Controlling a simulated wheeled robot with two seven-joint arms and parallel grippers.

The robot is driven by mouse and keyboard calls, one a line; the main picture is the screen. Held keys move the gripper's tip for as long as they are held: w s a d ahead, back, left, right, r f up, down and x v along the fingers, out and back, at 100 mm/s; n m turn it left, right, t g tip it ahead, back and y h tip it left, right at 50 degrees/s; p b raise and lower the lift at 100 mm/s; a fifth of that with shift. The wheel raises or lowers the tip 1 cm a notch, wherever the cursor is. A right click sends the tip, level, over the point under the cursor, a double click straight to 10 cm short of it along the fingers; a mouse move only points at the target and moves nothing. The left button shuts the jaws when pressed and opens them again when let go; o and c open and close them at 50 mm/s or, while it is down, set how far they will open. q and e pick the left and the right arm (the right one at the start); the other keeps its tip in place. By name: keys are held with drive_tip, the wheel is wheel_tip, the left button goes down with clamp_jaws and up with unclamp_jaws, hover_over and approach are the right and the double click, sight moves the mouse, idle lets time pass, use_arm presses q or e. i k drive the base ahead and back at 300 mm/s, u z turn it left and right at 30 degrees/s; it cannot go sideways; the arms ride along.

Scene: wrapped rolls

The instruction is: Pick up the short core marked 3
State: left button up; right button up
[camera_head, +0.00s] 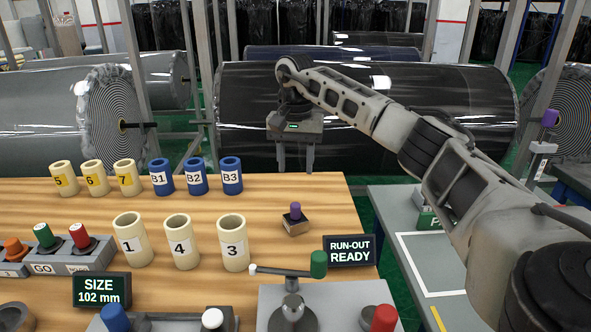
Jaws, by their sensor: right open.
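The short core marked 3 (233,258) is a cream hollow tube standing upright on the wooden table (290,260). It is the rightmost of a row with the cores marked 1 (132,257) and 4 (182,258). My right gripper (296,168) is open and empty, its fingers pointing down. It appears up and to the right of core 3 in the picture, near the table's far edge and apart from the core. My left gripper is not in view.
Yellow-labelled cores (95,180) and blue cores (196,178) stand behind. A purple-knobbed block (295,222) and a RUN-OUT READY sign (350,250) are to the right. A lever with a green knob (318,264) is close in front of core 3. Large wrapped rolls (430,100) lie beyond.

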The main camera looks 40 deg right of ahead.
sight(231, 228)
drive_tip(key=k, duration=1.5)
